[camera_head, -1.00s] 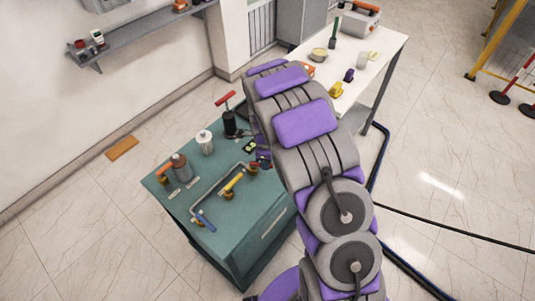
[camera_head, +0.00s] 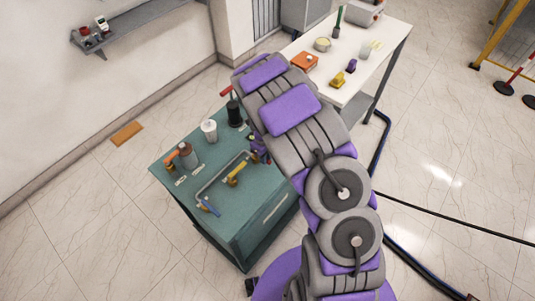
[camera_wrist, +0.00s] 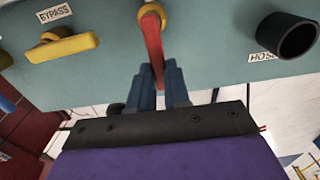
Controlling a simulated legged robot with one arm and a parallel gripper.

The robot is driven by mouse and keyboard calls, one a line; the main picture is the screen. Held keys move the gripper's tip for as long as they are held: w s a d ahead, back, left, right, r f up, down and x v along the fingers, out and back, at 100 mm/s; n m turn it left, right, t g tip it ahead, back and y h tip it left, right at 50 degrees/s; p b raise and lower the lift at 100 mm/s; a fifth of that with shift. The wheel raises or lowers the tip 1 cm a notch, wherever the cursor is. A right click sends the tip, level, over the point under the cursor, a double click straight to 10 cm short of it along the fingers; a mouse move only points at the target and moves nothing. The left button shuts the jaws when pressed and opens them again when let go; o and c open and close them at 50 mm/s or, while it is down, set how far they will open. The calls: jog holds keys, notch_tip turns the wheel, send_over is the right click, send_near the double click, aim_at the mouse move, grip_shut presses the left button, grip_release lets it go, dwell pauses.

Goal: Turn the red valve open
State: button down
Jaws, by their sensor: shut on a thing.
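The red valve handle (camera_wrist: 153,42) points from its brass-coloured valve body (camera_wrist: 151,12) toward my gripper in the wrist view. My gripper (camera_wrist: 158,75) has its blue-grey fingers on both sides of the handle's end and is shut on it. In the head view my gripper (camera_head: 259,150) is at the right edge of the teal cabinet (camera_head: 238,215), largely hidden by my arm. I cannot make out the red handle there.
Left of the red handle is a yellow handle (camera_wrist: 62,45) beside a BYPASS label. A black hose port (camera_wrist: 285,38) is on the right. A blue handle (camera_head: 208,207) and bottles (camera_head: 209,130) are on the cabinet. A white table (camera_head: 375,60) stands behind.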

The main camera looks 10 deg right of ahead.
jog(key=shift+w+a+r, duration=0.15)
jog(key=shift+w+r, duration=0.05)
jog(key=shift+w, duration=0.15)
jog(key=c, duration=1.5)
grip_release()
jog(key=o, duration=0.4)
jog(key=shift+a+f, duration=0.15)
jog(key=shift+a, duration=0.15)
jog(key=shift+s+d, duration=0.1)
jog(key=shift+d, duration=0.15)
jog(key=shift+d+r, duration=0.15)
jog(key=shift+r, duration=0.2)
jog(key=r, duration=0.5)
jog(key=r+p, duration=0.1)
jog(key=r, duration=1)
jog(key=shift+a+r, duration=0.35)
jog(key=shift+a, duration=0.1)
